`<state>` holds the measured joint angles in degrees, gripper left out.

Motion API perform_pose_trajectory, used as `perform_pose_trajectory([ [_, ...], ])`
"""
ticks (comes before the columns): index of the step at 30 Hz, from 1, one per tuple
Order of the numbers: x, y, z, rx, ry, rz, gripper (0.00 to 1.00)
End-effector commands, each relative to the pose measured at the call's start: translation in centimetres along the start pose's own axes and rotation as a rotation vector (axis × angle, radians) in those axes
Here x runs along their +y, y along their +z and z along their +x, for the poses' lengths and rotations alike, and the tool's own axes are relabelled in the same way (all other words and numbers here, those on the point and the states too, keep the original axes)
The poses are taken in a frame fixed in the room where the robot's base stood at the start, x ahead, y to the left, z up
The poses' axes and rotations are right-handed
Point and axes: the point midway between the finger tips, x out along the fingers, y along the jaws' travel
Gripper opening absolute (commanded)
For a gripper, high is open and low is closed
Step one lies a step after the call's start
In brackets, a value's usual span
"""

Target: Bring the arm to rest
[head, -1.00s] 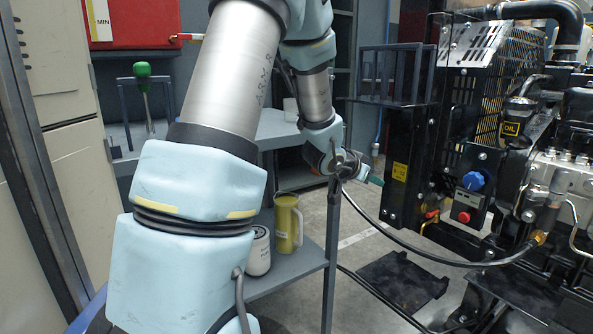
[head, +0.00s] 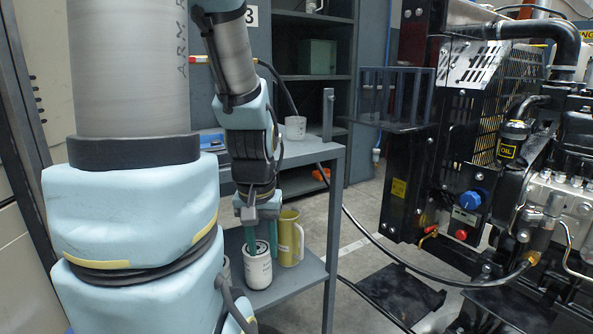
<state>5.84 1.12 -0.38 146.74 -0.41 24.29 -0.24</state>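My arm reaches down from the top of the head view, and my gripper (head: 261,246) points straight down over the cart's lower shelf. Its two teal fingers are apart with a visible gap, and I see nothing held between them. A white filter canister (head: 258,271) stands upright on the lower shelf right at the fingertips. I cannot tell whether the fingers touch it. A yellow jug (head: 290,240) stands just right of the canister, close to the gripper.
The grey cart (head: 300,287) has a top shelf with a light cup (head: 295,128) and an upright post (head: 328,115). The diesel engine (head: 560,190) fills the right side. A black hose (head: 400,240) runs from it towards the cart. A dark mat (head: 400,292) lies on the floor.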

Motion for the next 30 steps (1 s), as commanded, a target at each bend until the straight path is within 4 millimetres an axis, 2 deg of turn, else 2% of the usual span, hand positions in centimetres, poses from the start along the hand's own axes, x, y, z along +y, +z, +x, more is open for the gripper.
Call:
perform_pose_trajectory([
  [1,0.0,-0.3,-2.4,0.0,0.0,0.0,0.38],
  [21,0.1,-2.6,-18.2,0.002,-0.001,0.002,0.38],
  [25,0.1,-2.9,-20.2,0.002,-0.001,0.002,0.38],
  [30,0.1,-3.0,-21.2,0.002,-0.001,0.002,0.38],
])
